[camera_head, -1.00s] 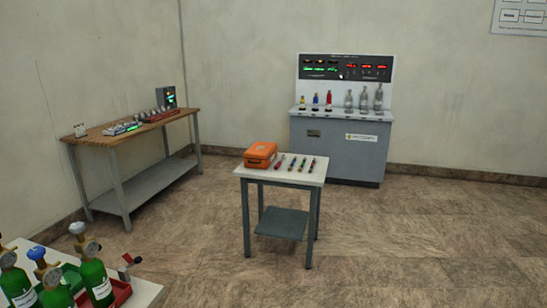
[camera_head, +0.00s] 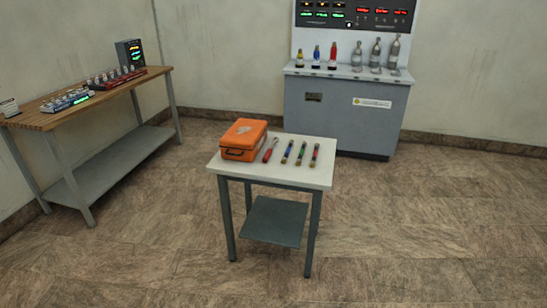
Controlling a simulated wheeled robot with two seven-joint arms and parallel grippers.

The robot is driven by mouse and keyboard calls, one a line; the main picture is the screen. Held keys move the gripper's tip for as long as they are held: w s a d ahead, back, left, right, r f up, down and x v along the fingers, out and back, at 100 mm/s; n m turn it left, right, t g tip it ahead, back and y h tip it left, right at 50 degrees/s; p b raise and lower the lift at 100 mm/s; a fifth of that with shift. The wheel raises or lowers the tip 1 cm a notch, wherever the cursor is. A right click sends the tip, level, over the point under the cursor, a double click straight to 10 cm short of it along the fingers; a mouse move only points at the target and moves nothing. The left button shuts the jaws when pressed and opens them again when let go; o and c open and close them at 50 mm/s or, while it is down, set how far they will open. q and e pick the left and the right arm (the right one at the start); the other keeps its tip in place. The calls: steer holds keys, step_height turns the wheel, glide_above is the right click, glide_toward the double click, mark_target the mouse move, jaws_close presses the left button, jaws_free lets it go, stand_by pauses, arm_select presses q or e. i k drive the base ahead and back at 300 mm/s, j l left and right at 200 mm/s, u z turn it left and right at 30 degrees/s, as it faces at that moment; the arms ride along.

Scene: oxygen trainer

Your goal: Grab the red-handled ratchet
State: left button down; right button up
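A red-handled tool (camera_head: 270,149), which looks like the ratchet, lies on the small white-topped table (camera_head: 278,176). It is just right of the orange case (camera_head: 243,139), its red end toward me and a metallic end pointing away. To its right lie slim tools with dark ends and coloured bands: a blue one (camera_head: 287,151), a green one (camera_head: 301,153) and a red one (camera_head: 314,155). Neither of my grippers is in view.
A wooden workbench (camera_head: 60,112) with devices stands along the left wall. A grey console (camera_head: 342,115) with small bottles and lit displays stands behind the small table. The floor (camera_head: 420,230) in front and to the right is clear.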

mark_target(266, 158)
steer(key=i+l, duration=0.1)
steer(key=i, duration=0.3)
steer(key=i+j+z, duration=0.15)
steer(key=i+z, duration=0.15)
steer(key=i, duration=0.15)
steer(key=i+j+z, duration=0.25)
steer(key=i, duration=0.15)
steer(key=i+j+z, duration=0.3)
steer(key=i+l, duration=0.05)
steer(key=i, duration=0.05)
